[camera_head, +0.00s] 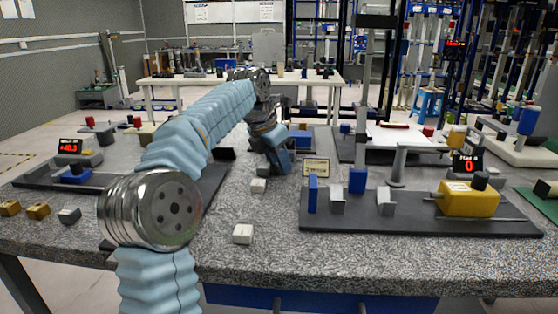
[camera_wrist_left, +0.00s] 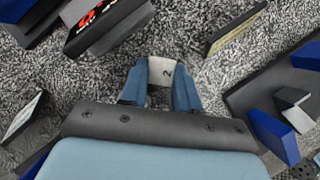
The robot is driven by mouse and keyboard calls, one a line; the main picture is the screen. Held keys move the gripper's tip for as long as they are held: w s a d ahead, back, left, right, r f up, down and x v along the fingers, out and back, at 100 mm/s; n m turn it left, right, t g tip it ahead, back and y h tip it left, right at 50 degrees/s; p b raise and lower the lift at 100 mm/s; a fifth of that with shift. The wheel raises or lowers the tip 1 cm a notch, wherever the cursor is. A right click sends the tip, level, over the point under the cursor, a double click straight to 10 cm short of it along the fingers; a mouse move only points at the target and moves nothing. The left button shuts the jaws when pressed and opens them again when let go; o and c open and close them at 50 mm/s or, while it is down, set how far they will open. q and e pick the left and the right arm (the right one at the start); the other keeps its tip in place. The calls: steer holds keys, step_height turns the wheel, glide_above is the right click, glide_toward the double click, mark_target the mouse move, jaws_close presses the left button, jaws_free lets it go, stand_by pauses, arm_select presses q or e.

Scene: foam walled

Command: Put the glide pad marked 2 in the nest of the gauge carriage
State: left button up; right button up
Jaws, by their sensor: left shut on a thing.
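My left gripper (camera_wrist_left: 160,88) has its blue fingers shut on a small white pad marked 2 (camera_wrist_left: 161,71), seen in the left wrist view above the speckled table. In the head view the left gripper (camera_head: 279,152) is past the middle of the table, left of a small sign, and the held pad is hidden. A yellow block (camera_head: 468,200) sits on the dark base plate (camera_head: 420,221) at the right, near a red 0 display; I cannot tell whether it is the gauge carriage. No nest can be made out clearly. My right gripper is not in view.
Blue and grey upright blocks (camera_head: 357,181) stand on the right plate. Two loose pale blocks (camera_head: 243,234) lie on the speckled table, with brass and grey blocks (camera_head: 38,211) at the left. The front middle is mostly clear.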

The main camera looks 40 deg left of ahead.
arm_select(q)
steer(key=o, duration=0.6)
steer(key=shift+f, duration=0.1)
steer(key=shift+c, duration=0.2)
steer(key=o, duration=0.5)
steer(key=shift+c, duration=0.2)
